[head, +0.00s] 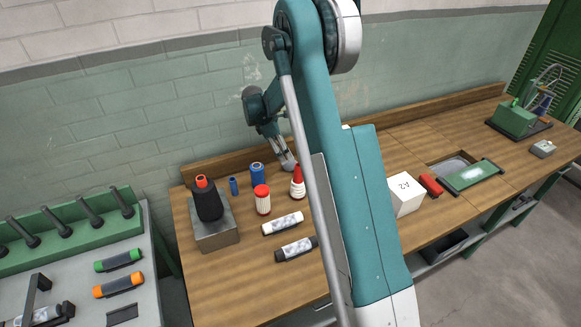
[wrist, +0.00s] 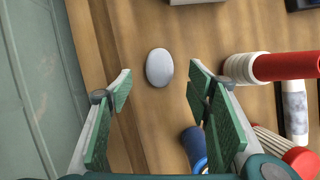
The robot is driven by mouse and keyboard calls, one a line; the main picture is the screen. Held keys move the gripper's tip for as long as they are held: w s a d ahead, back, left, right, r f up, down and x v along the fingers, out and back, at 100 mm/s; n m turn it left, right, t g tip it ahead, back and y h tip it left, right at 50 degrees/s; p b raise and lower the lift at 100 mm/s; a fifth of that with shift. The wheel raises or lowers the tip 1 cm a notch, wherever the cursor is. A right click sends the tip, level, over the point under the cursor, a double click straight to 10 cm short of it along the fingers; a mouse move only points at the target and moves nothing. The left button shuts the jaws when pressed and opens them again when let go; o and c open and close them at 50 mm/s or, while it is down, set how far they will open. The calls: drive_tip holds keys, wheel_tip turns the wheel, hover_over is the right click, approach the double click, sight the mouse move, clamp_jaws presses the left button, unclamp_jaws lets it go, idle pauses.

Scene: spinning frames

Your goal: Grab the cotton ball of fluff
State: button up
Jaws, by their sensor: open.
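A smooth pale grey-white oval (wrist: 159,67), which looks like the cotton ball, lies on the wooden bench in the wrist view. I cannot make out a fluffy texture on it. My gripper (wrist: 160,84) is open, with one green-padded finger on each side of the ball in the picture and clear gaps to it. I cannot tell how high the fingers are above it. In the head view my gripper (head: 287,163) is low over the back of the bench, and I cannot see the ball there.
A red-and-white cone spool (wrist: 243,68) stands close to the right finger; a blue spool (wrist: 195,148) stands nearer the palm. The back ledge (head: 225,161) and wall (head: 150,125) lie behind. A white box (head: 405,194) is to the right.

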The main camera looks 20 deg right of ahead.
sight(290, 163)
drive_tip(key=shift+w+d+f, duration=0.1)
drive_tip(key=shift+f, duration=0.15)
drive_tip(key=shift+x, duration=1.3)
drive_tip(key=shift+f, duration=0.1)
drive_tip(key=shift+p+x, duration=0.35)
drive_tip(key=shift+x, duration=2.1)
drive_tip(key=shift+c, duration=0.2)
drive_tip(key=c, duration=0.9)
